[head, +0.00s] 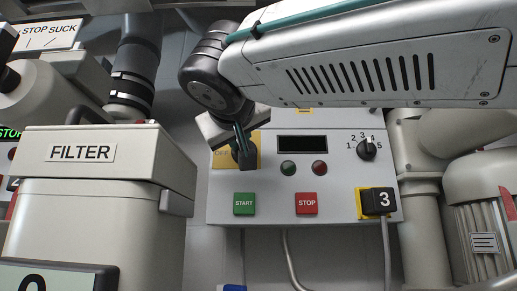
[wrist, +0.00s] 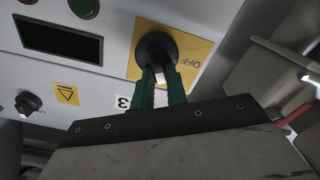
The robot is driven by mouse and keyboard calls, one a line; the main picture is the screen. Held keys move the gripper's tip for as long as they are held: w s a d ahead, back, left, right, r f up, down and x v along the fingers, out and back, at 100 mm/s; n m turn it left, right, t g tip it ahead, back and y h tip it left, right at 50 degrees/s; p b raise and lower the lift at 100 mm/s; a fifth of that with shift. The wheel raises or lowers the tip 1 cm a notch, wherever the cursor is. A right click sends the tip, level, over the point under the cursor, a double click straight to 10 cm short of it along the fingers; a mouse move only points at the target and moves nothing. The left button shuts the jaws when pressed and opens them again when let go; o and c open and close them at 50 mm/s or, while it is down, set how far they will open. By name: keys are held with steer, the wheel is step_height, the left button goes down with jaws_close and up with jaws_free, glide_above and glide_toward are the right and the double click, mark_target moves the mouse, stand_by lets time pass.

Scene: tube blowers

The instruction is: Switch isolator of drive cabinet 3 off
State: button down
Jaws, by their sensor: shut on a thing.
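Drive cabinet 3 (head: 275,178) is a pale box in the middle of the head view. Its isolator is a black rotary knob on a yellow plate (head: 222,162) at the upper left of the panel, marked OFF. In the wrist view the isolator knob (wrist: 155,46) is round and black, with OFF upside down on the plate (wrist: 195,60). My gripper (wrist: 163,78) has its green fingers shut on the knob's handle. In the head view my gripper (head: 243,150) partly covers the knob, so its exact angle is hard to tell.
The panel also has a dark display (head: 302,144), a green START button (head: 244,204), a red STOP button (head: 306,204) and a selector dial (head: 367,149). A black plug marked 3 (head: 378,201) sits lower right. A FILTER box (head: 85,155) stands close on the left.

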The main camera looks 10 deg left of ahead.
steer(key=n, duration=0.8)
steer(key=f+n, duration=0.1)
steer(key=n, duration=0.3)
steer(key=shift+s+a+f, duration=0.1)
steer(key=shift+s+a, duration=0.05)
steer(key=shift+a, duration=0.25)
steer(key=c, duration=1.4)
jaws_free()
steer(key=shift+f, duration=0.15)
steer(key=v, duration=0.7)
steer(key=shift+s, duration=0.35)
